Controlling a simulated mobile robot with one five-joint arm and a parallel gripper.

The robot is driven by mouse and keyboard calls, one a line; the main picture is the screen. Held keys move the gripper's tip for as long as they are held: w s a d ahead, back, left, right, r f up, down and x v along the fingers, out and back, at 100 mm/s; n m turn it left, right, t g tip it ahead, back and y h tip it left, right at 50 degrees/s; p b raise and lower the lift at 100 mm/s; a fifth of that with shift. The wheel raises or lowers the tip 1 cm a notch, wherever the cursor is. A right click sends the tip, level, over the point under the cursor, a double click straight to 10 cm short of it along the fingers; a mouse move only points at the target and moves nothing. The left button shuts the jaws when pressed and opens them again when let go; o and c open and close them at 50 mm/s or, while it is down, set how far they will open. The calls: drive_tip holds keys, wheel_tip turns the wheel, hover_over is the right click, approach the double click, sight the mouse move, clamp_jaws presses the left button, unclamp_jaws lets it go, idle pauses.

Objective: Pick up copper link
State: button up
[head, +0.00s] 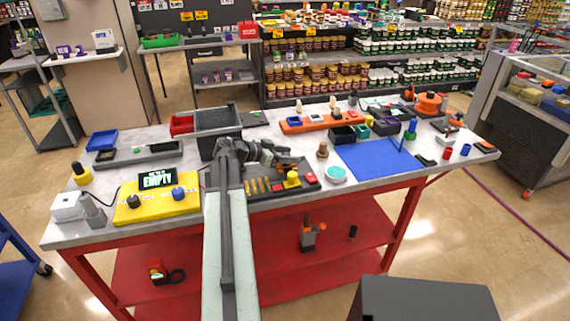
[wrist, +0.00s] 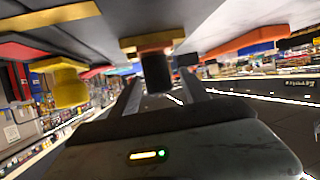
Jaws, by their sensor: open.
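In the wrist view, which appears upside down, a copper-coloured piece (wrist: 152,41) with a dark round knob lies just beyond my gripper (wrist: 160,78). It looks like the copper link. My two fingers are open, one on each side of the dark knob; I cannot tell whether they touch it. In the head view, my gripper (head: 288,163) is low over the back of a dark panel (head: 250,193) with several gold bars. My arm and gripper hide part of that panel, and I cannot make out the link there.
A yellow knob (head: 292,179) stands on the panel close to my gripper; it also shows in the wrist view (wrist: 66,85). A grey bin (head: 216,118) and an orange rack (head: 318,121) stand behind. A blue mat (head: 372,163) to the right is mostly clear.

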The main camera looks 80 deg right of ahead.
drive_tip(key=shift+x, duration=1.1)
clamp_jaws()
wheel_tip(320, 180, up, 10)
drive_tip(key=p, duration=0.9)
drive_tip(key=shift+p, duration=0.4)
